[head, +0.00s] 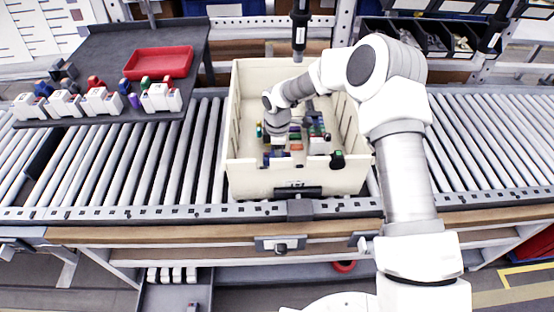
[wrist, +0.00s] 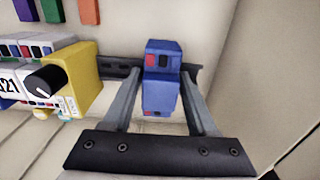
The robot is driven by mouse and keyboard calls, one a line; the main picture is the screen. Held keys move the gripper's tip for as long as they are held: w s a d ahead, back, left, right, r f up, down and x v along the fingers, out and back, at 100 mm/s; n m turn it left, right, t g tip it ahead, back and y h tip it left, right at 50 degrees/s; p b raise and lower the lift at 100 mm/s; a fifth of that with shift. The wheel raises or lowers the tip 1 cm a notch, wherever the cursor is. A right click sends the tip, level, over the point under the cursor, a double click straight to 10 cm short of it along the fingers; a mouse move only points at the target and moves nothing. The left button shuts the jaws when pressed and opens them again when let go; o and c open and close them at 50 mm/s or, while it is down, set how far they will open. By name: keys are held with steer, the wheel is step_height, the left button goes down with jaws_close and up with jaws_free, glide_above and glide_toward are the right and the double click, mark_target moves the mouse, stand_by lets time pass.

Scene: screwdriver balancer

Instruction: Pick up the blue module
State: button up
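The blue module (wrist: 162,92) shows in the wrist view as an upright blue block with small red and dark marks. It stands between the two fingers of my gripper (wrist: 161,76). A narrow gap shows on each side of the module, so the fingers look open and not closed on it. In the head view my gripper (head: 278,142) reaches down into the left part of the cream bin (head: 250,176). Blue pieces show low beside it there, but I cannot tell which is this module.
Several coloured modules lie farther back in the bin. The bin sits on a roller conveyor (head: 150,150). A red tray (head: 158,62) lies on the dark side table.

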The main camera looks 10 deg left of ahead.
jaws_close()
steer(key=shift+r, duration=0.15)
step_height(320, 180, up, 4)
steer(key=shift+w+r, duration=0.1)
steer(key=s+d+r+p, duration=0.1)
steer(key=d+r+p, duration=0.4)
steer(key=d+r, duration=0.6)
steer(key=shift+d+r, duration=0.3)
steer(key=shift+r, duration=0.6)
